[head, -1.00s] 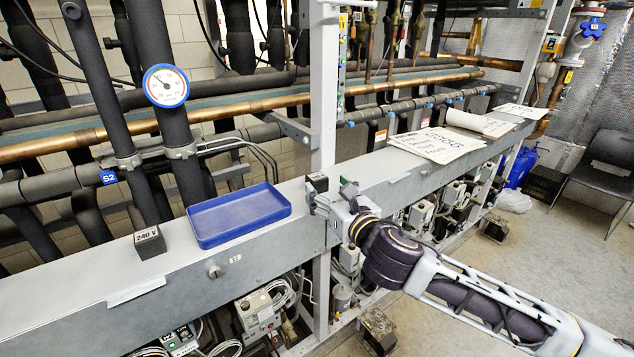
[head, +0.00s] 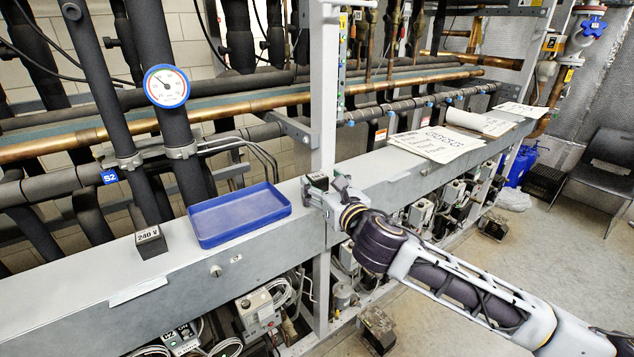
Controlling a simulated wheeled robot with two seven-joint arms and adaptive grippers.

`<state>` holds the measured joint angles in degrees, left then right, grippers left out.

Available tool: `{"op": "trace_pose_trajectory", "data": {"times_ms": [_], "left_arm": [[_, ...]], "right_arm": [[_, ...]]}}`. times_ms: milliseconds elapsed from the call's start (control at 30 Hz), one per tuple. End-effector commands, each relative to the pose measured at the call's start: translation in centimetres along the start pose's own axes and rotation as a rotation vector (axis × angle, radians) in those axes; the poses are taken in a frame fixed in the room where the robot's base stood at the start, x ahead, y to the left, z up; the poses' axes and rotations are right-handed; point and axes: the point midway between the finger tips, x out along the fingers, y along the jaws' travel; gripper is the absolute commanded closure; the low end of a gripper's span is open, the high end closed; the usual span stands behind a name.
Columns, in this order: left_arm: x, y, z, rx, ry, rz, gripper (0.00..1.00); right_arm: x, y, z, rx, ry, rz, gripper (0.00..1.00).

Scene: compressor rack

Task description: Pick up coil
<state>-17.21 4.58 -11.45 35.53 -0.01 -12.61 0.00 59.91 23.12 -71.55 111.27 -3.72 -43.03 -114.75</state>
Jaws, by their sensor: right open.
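A small dark block with a pale top (head: 318,181), likely a coil, sits on the grey beam beside the upright post; its label is too small to read. My right gripper (head: 324,191) is open at this block, with its fingers close around it. Whether they touch it I cannot tell, and the gripper hides the block's lower part. A second similar block (head: 151,243), marked "240 V", stands on the beam left of the blue tray. My left gripper is not in view.
The empty blue tray (head: 238,215) lies on the grey beam (head: 185,284) between the two blocks. A grey upright post (head: 323,90) rises just behind my right gripper. Papers (head: 437,143) lie farther right. Pipes and a round gauge (head: 167,86) stand behind.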

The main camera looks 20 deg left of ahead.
Motion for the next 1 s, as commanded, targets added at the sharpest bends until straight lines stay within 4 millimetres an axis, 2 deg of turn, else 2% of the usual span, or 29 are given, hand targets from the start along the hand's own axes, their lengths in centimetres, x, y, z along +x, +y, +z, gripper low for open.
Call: {"op": "trace_pose_trajectory", "data": {"times_ms": [500, 1000], "left_arm": [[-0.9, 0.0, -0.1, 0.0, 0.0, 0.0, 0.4], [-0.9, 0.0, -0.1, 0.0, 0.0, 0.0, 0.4]], "right_arm": [[4.0, -0.2, 0.1, 0.001, 0.0, 0.001, 0.33], [4.2, -0.2, 0.0, 0.0, 0.0, 0.001, 0.33]]}}
